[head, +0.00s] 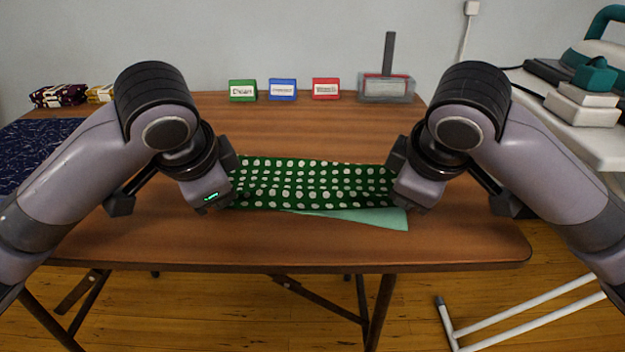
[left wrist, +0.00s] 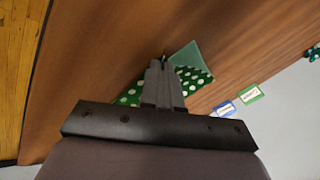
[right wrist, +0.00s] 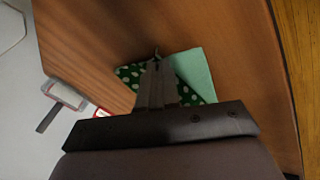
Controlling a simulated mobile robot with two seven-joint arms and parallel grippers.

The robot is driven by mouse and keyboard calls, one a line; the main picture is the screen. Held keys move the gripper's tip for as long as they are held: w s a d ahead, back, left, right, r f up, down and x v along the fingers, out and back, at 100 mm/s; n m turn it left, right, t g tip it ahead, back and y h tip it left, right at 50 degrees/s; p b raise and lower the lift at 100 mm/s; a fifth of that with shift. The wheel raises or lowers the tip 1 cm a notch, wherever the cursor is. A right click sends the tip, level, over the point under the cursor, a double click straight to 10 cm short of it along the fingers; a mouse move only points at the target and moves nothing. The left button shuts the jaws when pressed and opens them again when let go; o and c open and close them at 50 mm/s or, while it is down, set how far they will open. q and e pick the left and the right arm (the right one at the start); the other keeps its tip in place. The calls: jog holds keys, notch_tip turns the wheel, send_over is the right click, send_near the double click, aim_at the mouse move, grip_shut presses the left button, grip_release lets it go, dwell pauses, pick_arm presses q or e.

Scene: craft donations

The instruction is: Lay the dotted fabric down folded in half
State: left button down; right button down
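The dotted fabric (head: 312,183), dark green with white dots, stretches between my two grippers above the brown table. A plain mint-green layer (head: 372,216) shows below its near edge, mostly at the right. My left gripper (head: 222,188) is at the fabric's left end and my right gripper (head: 402,182) at its right end. In the left wrist view the fingers (left wrist: 166,70) are together, with dotted fabric (left wrist: 130,96) at them. In the right wrist view the fingers (right wrist: 157,64) are also together, with a small pinched tip of cloth at them. The mint-green layer (right wrist: 193,70) lies beside them.
Green (head: 243,91), blue (head: 282,90) and red (head: 326,90) labelled blocks stand along the table's (head: 300,250) back edge, with a grey-handled holder (head: 386,88) to their right. Navy patterned cloth (head: 35,150) lies at the left. The table's front strip is bare.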

pick_arm(q)
jog(key=shift+a, duration=0.1)
pick_arm(e)
jog(key=shift+d, duration=0.1)
pick_arm(q)
jog(key=c, duration=1)
grip_release()
pick_arm(e)
jog(key=c, duration=1)
grip_release()
pick_arm(q)
jog(key=shift+s, duration=0.1)
pick_arm(e)
jog(key=shift+s+f, duration=0.1)
pick_arm(q)
jog(key=v, duration=0.3)
jog(key=shift+w+r, duration=0.1)
jog(key=shift+w, duration=0.2)
pick_arm(e)
jog(key=v, duration=0.3)
jog(key=shift+w, duration=0.3)
pick_arm(q)
jog(key=s+v, duration=0.1)
jog(key=v, duration=0.6)
jog(key=shift+s, duration=0.3)
pick_arm(e)
jog(key=s+v, duration=0.1)
jog(key=v, duration=0.7)
jog(key=shift+f, duration=0.2)
jog(key=shift+s, duration=0.1)
